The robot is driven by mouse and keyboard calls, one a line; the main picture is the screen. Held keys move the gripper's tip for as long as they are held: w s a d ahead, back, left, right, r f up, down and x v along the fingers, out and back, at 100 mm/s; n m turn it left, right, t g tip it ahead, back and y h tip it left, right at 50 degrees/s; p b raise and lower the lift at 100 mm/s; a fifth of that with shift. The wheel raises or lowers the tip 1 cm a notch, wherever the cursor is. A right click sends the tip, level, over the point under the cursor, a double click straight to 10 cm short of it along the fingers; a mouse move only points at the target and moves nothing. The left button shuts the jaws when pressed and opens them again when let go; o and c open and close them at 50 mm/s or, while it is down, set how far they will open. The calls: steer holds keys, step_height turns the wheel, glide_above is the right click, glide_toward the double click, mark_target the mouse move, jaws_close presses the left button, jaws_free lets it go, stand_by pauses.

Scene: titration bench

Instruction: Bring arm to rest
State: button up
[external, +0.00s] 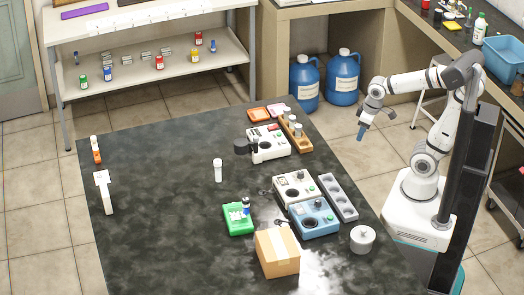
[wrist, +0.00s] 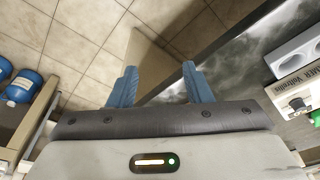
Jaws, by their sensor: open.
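My arm is raised and bent at the right of the external view, beside the dark bench (external: 150,235). My gripper (external: 361,133) points down off the bench's right edge, over the tiled floor. In the wrist view my gripper (wrist: 158,85) shows two blue fingers standing apart, with nothing between them. The floor and the edge of the dark bench (wrist: 235,60) lie beyond the fingers. The gripper touches nothing.
The bench bears a cardboard box (external: 277,254), a green tray (external: 236,222), a blue device (external: 313,220), a grey holed rack (external: 338,197) and a wooden rack (external: 297,135). Blue drums (external: 343,80) stand behind the arm. The floor below the gripper is clear.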

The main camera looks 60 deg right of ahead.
steer(key=shift+s+d+f, duration=0.25)
steer(key=shift+s, duration=0.15)
steer(key=shift+s+d+f, duration=0.2)
steer(key=shift+s, duration=0.2)
steer(key=shift+r, duration=0.1)
